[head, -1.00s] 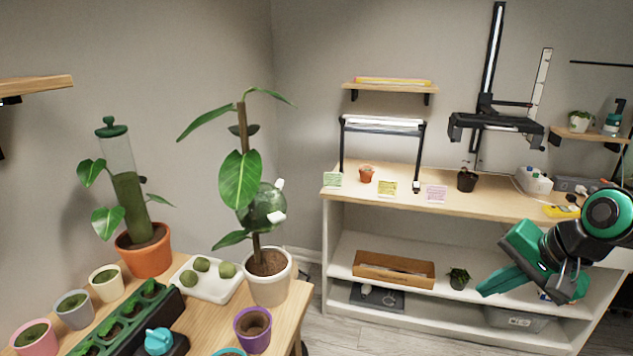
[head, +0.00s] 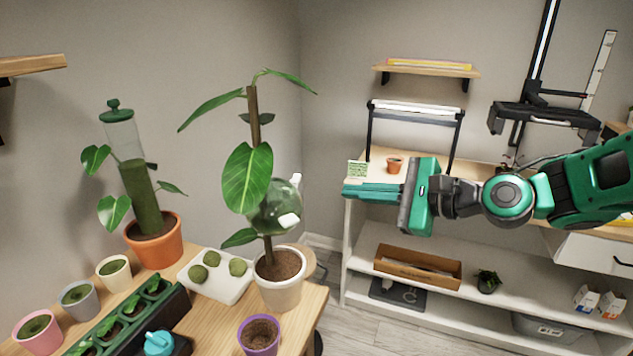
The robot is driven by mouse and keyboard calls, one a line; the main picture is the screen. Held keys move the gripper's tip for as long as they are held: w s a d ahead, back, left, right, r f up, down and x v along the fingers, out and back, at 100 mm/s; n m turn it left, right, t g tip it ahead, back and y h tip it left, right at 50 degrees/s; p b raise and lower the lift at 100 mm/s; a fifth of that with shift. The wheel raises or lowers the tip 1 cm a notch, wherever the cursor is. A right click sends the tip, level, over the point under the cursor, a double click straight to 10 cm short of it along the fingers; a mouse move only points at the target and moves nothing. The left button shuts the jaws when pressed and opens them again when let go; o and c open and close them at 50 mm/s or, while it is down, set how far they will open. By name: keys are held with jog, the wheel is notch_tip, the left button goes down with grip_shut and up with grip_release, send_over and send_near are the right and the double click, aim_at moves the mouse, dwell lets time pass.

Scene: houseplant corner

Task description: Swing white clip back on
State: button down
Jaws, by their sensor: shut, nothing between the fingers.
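Two small white clips sit on the clear green globe (head: 268,212) on the plant's brown pole (head: 253,120). The upper white clip (head: 296,181) stands up at the globe's right edge. The lower white clip (head: 289,221) lies against the globe's lower right front. The plant grows in a white pot (head: 279,289) on the wooden table. My gripper (head: 346,191) is shut and empty, in the air to the right of the globe and pointing left at it, with a clear gap between. The far side of the globe is hidden.
A large leaf (head: 247,178) hangs just left of the globe. An orange pot (head: 155,243) with a moss column, a white tray (head: 207,285) of moss balls and a purple pot (head: 259,338) share the table. A white shelf unit (head: 352,262) stands behind my arm.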

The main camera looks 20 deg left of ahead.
jog(key=a, duration=0.9)
jog(key=shift+w+r, duration=0.15)
jog(key=shift+r, duration=0.1)
jog(key=shift+a, duration=0.2)
dwell(0.5)
